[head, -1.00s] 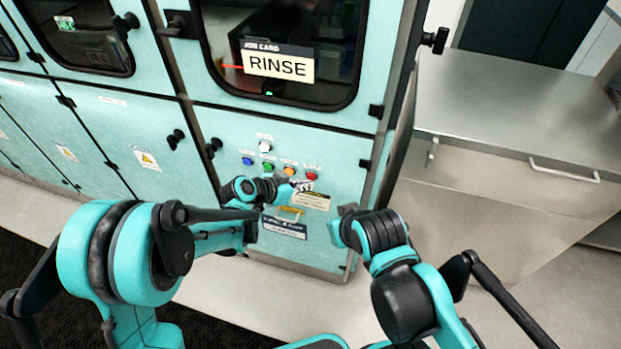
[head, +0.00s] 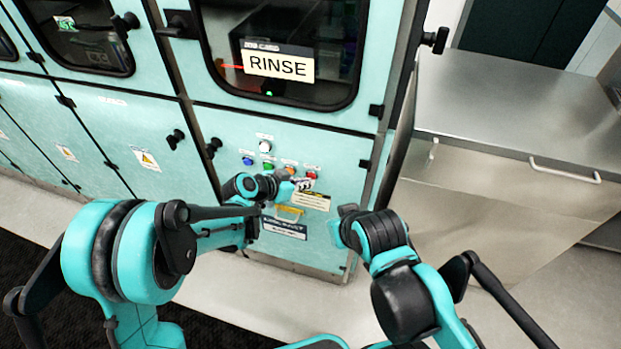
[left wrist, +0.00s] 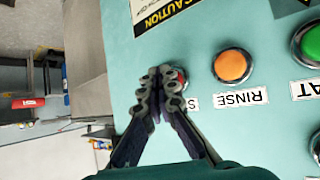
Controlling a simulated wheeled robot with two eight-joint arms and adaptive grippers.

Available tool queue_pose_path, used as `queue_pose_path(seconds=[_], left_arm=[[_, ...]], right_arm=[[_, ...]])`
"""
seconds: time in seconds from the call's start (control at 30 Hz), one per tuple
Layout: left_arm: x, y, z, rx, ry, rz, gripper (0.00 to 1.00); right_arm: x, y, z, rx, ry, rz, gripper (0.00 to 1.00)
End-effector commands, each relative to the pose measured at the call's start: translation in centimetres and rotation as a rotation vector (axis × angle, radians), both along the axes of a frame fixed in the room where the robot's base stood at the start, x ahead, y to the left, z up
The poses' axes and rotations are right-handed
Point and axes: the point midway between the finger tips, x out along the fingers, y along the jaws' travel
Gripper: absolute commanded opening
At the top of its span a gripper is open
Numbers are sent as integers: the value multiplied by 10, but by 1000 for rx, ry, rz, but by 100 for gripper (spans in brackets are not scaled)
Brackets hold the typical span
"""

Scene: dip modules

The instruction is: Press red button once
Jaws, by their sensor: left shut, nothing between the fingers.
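The red button (head: 311,175) is at the right end of a row of coloured buttons on the teal machine's lower panel. In the left wrist view a sliver of the red button (left wrist: 182,76) shows behind the fingertips. My left gripper (head: 306,184) is shut and empty, its tips just in front of and slightly below the red button. It also shows in the left wrist view (left wrist: 160,85), covering most of the button and part of its label. I cannot tell whether the tips touch the button. My right gripper (head: 345,222) is at the panel's lower right, its fingers unclear.
The orange button (head: 289,170), labelled RINSE in the left wrist view, is left of the red one. Green (head: 267,163), blue (head: 248,161) and white (head: 265,146) buttons are farther left. A yellow-black caution label (head: 312,200) sits below. A metal counter (head: 510,110) stands right.

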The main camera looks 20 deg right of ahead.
Motion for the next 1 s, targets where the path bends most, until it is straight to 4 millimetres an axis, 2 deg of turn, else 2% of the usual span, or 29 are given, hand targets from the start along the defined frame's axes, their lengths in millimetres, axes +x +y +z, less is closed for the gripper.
queue_pose_path(seconds=[0.53,1.0], left_arm=[[2,-2,0,-1,0,0,0],[-12,8,0,-1,0,0,0]], right_arm=[[0,0,-1,0,0,0,0],[0,0,-4,0,0,0,0]])
